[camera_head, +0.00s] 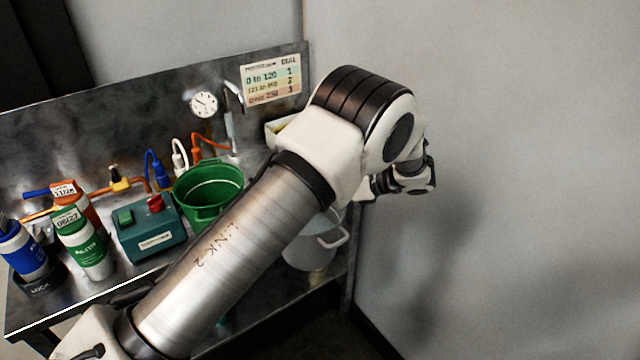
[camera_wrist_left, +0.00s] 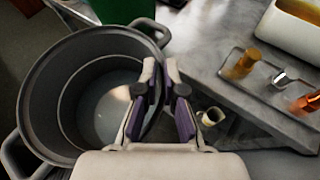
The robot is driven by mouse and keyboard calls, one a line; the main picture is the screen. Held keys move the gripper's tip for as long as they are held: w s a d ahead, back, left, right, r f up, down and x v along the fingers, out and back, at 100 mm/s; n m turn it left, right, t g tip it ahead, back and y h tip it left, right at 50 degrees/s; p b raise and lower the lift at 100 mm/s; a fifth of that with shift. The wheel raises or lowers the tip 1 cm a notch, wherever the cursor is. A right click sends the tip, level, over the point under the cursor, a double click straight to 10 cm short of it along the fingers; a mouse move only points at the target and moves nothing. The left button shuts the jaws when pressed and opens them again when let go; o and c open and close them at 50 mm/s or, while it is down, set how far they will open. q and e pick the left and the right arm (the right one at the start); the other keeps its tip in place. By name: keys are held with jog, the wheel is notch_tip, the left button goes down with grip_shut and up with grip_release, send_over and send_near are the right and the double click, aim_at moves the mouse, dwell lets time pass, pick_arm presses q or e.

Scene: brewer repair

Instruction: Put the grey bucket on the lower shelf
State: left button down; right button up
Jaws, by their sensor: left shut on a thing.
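The grey bucket (camera_head: 312,248) shows in the head view behind and below my left arm, near the right end of the steel bench. A side handle sticks out on its right, and my arm covers much of its upper part. In the left wrist view the grey bucket (camera_wrist_left: 45,85) is upright, open and apparently empty. My left gripper (camera_wrist_left: 165,88) is shut on its rim on the right side; the head view hides the fingers. The lower shelf (camera_head: 285,308) shows partly under the bench. I cannot tell whether the bucket touches it. My right gripper is not in view.
A green bucket (camera_head: 208,190), a teal box (camera_head: 150,232) and several labelled bottles stand on the bench top. In the wrist view, a tray (camera_wrist_left: 245,93) with small fittings and a white bin (camera_wrist_left: 290,30) lie to the right. A wall (camera_head: 500,150) closes off the right.

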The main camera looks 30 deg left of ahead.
pick_arm(q)
notch_tip(320, 180, down, 42)
jog(key=b, duration=3.4)
jog(key=w+a+f+b, duration=0.1)
jog(key=w+a+b, duration=0.3)
jog(key=a, duration=0.7)
jog(key=w+a+f+b, duration=0.1)
jog(key=w+a+b, duration=0.3)
jog(key=a, duration=0.7)
jog(key=shift+w+a+f, duration=0.15)
jog(key=shift+w+f, duration=0.05)
jog(key=shift+w, duration=0.15)
jog(key=c, duration=1.2)
grip_release()
jog(key=v, duration=1.2)
